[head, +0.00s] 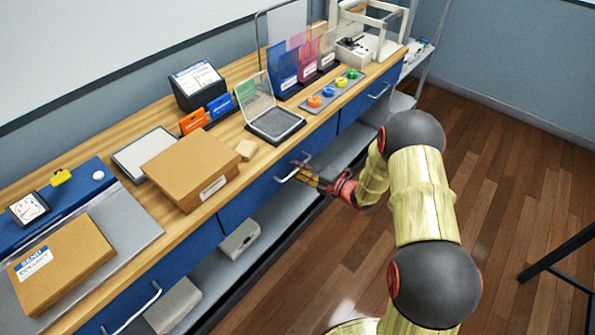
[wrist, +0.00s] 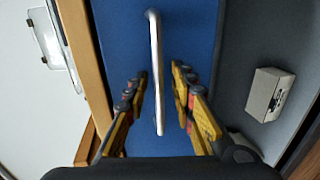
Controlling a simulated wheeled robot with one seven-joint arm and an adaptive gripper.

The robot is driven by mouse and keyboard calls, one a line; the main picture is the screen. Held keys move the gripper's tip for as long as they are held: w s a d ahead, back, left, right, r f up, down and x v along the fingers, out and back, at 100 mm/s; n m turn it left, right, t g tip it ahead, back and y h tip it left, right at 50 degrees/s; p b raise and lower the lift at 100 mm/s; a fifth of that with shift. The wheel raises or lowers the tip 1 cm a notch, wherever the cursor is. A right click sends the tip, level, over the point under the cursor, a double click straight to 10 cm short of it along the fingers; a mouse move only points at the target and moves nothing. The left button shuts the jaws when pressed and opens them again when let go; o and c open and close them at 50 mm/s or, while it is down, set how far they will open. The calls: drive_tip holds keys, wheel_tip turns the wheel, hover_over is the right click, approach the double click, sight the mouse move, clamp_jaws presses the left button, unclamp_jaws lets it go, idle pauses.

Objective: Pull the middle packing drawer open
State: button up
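The middle packing drawer (head: 250,198) is a blue front under the wooden bench top and looks shut. Its silver bar handle (head: 292,169) is on the right part of the front. In the wrist view the handle (wrist: 156,72) runs upright in front of the blue drawer face (wrist: 190,30). My gripper (head: 305,174) is at the handle. In the wrist view my gripper (wrist: 158,82) is open, with one yellow finger on each side of the bar. Gaps show between both fingers and the bar, so it is not clamped.
Blue drawers with silver handles sit at the left (head: 135,308) and right (head: 378,90). The bench top (head: 225,160) holds a cardboard box (head: 190,165), a clear-lidded case (head: 273,122) and other items. A grey lower shelf (head: 270,222) runs beneath. The wooden floor (head: 500,200) in front is mostly clear.

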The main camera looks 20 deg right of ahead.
drive_tip(key=shift+w+a, duration=0.1)
drive_tip(key=shift+w, duration=0.05)
drive_tip(key=shift+c, duration=0.8)
drive_tip(key=c, duration=0.4)
clamp_jaws()
